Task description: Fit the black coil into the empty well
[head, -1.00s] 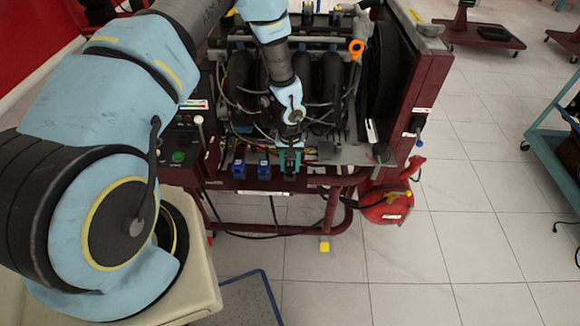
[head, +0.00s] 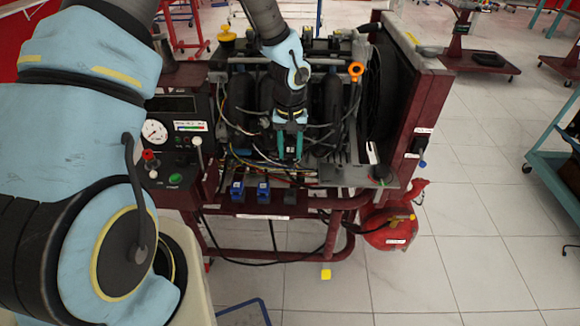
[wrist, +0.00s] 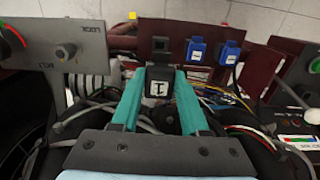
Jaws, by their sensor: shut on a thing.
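My gripper (head: 289,150) has teal fingers and is shut on the black coil, a small dark block with a white printed label (wrist: 160,89) in the wrist view. The gripper holds it above the wiring of the engine trainer, behind the front ledge. In the head view the coil is mostly hidden between the fingers. A dark square socket (wrist: 160,45), which looks like the empty well, lies past the coil in the wrist view. It is in line with two blue coils (wrist: 196,49) (wrist: 230,53) and apart from the held coil.
The blue coils (head: 263,189) stand on the dark red frame's front ledge. Loose wires and hoses (head: 250,150) lie under the gripper. Open tiled floor lies to the right.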

